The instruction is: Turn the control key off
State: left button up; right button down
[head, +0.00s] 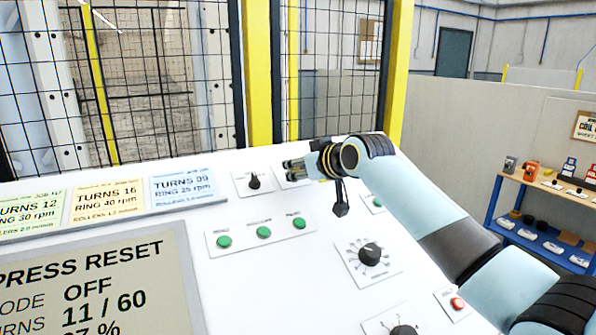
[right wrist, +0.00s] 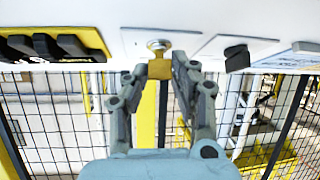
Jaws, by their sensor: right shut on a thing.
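The control key (right wrist: 160,69) is a small brass piece at a round metal lock (right wrist: 158,45) on the white panel. My right gripper (right wrist: 161,72) is shut on the key in the right wrist view, one grey finger on each side. In the head view my right gripper (head: 294,168) reaches the upper part of the white control panel (head: 300,210) and hides the key. The screen (head: 90,285) shows "MODE OFF" and "11 / 60", with part of its text cut off. My left gripper is not in view.
A black knob (head: 254,182) sits just left of my right gripper. Below are several green buttons (head: 263,232), a black dial (head: 369,254) and a red button (head: 457,303). A mesh fence (head: 150,85) stands behind the panel. A blue shelf (head: 545,215) is at right.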

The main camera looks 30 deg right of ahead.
jog(key=n+g+y+b, duration=0.1)
jog(key=n+y+b, duration=0.1)
jog(key=n+b, duration=0.1)
jog(key=n+g+y+b, duration=0.1)
jog(key=n+y+b, duration=0.1)
jog(key=n+b, duration=0.1)
jog(key=n+g+y+b, duration=0.1)
jog(key=n+y+b, duration=0.1)
jog(key=n+b, duration=0.1)
jog(key=shift+w+d+f+b, duration=0.2)
jog(key=shift+d+b, duration=0.1)
jog(key=shift+b, duration=0.2)
jog(key=n+g+y+b, duration=0.1)
jog(key=n+g+b, duration=0.1)
jog(key=n+g, duration=0.1)
jog(key=shift+r+n+b, duration=0.2)
jog(key=shift+n+b, duration=0.1)
jog(key=shift+n, duration=0.3)
jog(key=n+g+b, duration=0.1)
jog(key=n+g, duration=0.1)
jog(key=shift+w+r+n+y, duration=0.1)
jog(key=shift+n+y, duration=0.2)
jog(key=shift+n, duration=0.1)
jog(key=shift+n+g, duration=0.5)
jog(key=shift+n, duration=0.1)
jog(key=c, duration=1.1)
grip_release()
jog(key=shift+w, duration=0.1)
